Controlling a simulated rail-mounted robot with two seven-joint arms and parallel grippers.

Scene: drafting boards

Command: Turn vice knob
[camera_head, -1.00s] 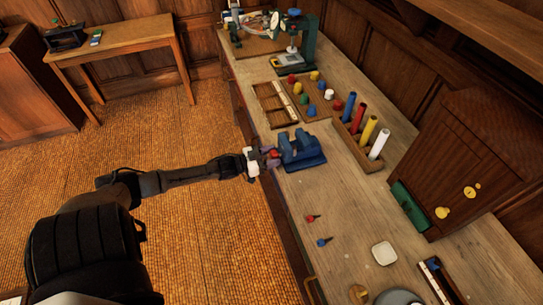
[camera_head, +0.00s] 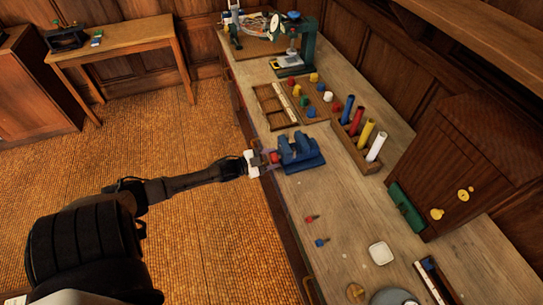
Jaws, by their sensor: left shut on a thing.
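The blue vice (camera_head: 301,155) stands on the wooden bench near its front edge, in the middle of the head view. Its red knob (camera_head: 274,157) faces left, toward my arm. My left gripper (camera_head: 268,160) comes in from the left and is shut on the red knob, with its fingers around it. The fingers partly hide the knob, so its turn angle cannot be made out. My right gripper is not in view.
On the bench (camera_head: 327,207), a rack of coloured cylinders (camera_head: 359,139) stands right of the vice, and a board of coloured pegs (camera_head: 308,98) lies behind it. Small red and blue pieces, a white dish (camera_head: 381,253) and a wooden cabinet (camera_head: 450,180) are nearer.

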